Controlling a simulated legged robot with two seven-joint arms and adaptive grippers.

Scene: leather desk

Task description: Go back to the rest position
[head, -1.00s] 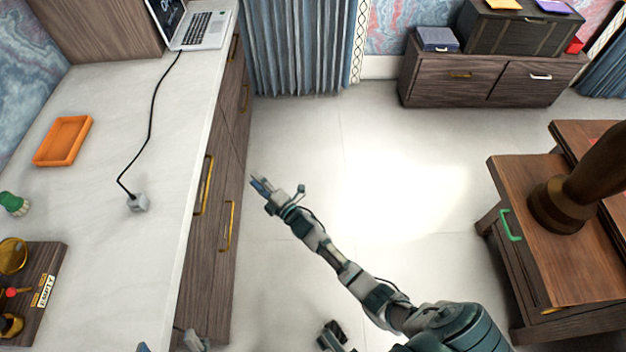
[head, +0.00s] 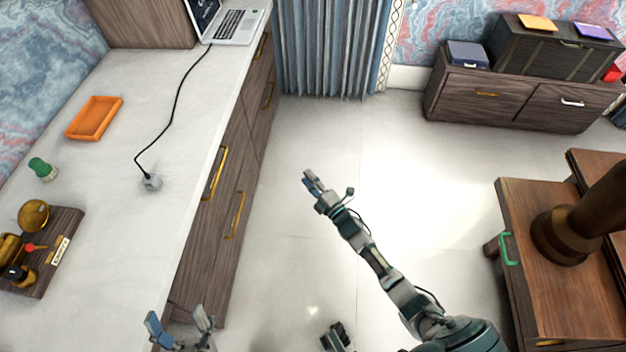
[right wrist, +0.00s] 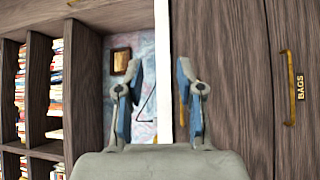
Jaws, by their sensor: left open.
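My right gripper (head: 314,187) is held out over the open floor in the head view, to the right of the white counter's drawers. In the right wrist view its two blue-padded fingers (right wrist: 160,95) stand apart with nothing between them. My left gripper (head: 180,322) shows at the bottom edge of the head view, beside the counter's front edge. Its fingers are spread and empty. Most of the left arm is out of view.
The white counter (head: 130,230) holds an orange tray (head: 95,118), a laptop (head: 232,22), a cable with a grey plug (head: 150,182), a green-topped item (head: 42,169) and a wooden stand (head: 62,232). A wooden table (head: 560,300) stands right. The middle floor is clear.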

